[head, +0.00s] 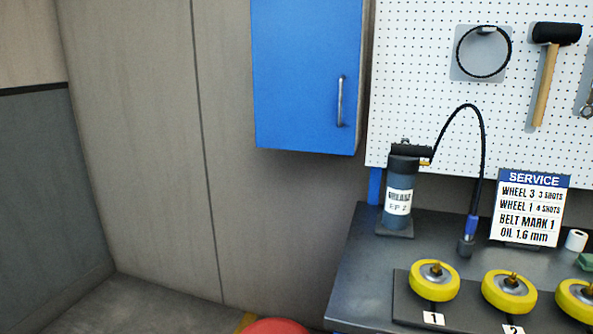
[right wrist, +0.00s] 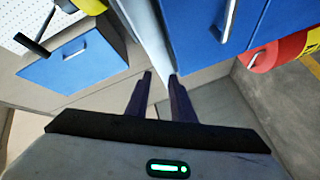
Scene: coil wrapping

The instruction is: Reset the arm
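My right gripper (right wrist: 160,76) shows in the right wrist view with its two dark fingers apart and nothing between them. It is clear of any object there. Neither of my arms shows in the head view, and my left gripper is in neither view.
The dark workbench (head: 365,262) holds a grease pump (head: 398,190) with a black hose, yellow wheels (head: 434,281) on a dark plate and a service sign (head: 529,209). A blue cabinet (head: 300,75) and pegboard (head: 420,60) are above. A red object (head: 275,327) shows at the bottom edge.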

